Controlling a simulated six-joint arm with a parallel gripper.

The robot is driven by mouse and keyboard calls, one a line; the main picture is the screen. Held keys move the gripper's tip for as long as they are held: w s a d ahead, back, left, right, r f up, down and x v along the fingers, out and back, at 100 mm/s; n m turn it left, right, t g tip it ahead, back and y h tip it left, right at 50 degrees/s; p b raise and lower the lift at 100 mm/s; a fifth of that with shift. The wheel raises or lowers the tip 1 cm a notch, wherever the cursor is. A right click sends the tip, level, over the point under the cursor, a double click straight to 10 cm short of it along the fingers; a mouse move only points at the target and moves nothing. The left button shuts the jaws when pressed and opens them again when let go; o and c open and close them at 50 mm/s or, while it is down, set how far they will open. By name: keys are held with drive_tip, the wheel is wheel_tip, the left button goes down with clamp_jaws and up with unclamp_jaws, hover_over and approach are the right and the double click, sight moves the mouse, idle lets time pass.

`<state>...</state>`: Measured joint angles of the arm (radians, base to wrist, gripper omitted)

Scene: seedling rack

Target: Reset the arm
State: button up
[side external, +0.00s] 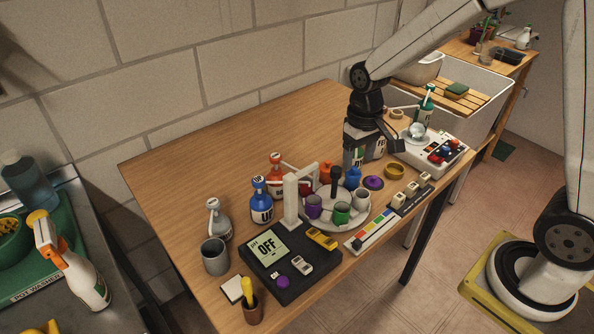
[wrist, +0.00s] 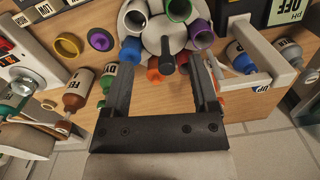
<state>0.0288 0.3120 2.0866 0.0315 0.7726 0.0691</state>
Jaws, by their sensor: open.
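My gripper (side external: 372,155) hangs jaws-down above the wooden table's far right part, in front of some labelled bottles that it partly hides. In the wrist view my gripper (wrist: 165,70) has its two dark fingers spread, with nothing held between them. A round grey cup stand (side external: 334,222) with purple, green and grey cups and a black upright handle (side external: 336,180) stands left of the gripper. The handle (wrist: 167,55) appears between the fingers in the wrist view, but I cannot tell the gap in depth.
A black pH meter (side external: 290,280) reads OFF at the table's front, beside a white post (side external: 291,200). Blue (side external: 261,200) and red (side external: 275,176) bottles stand behind it. A white device with coloured knobs (side external: 437,150) is at right. The table's back left is clear (side external: 200,165).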

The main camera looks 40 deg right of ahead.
drive_tip(key=s+n+t, duration=0.1)
drive_tip(key=s+t, duration=0.2)
drive_tip(key=s, duration=0.6)
drive_tip(key=shift+a+f, duration=0.35)
drive_tip(key=shift+f, duration=0.1)
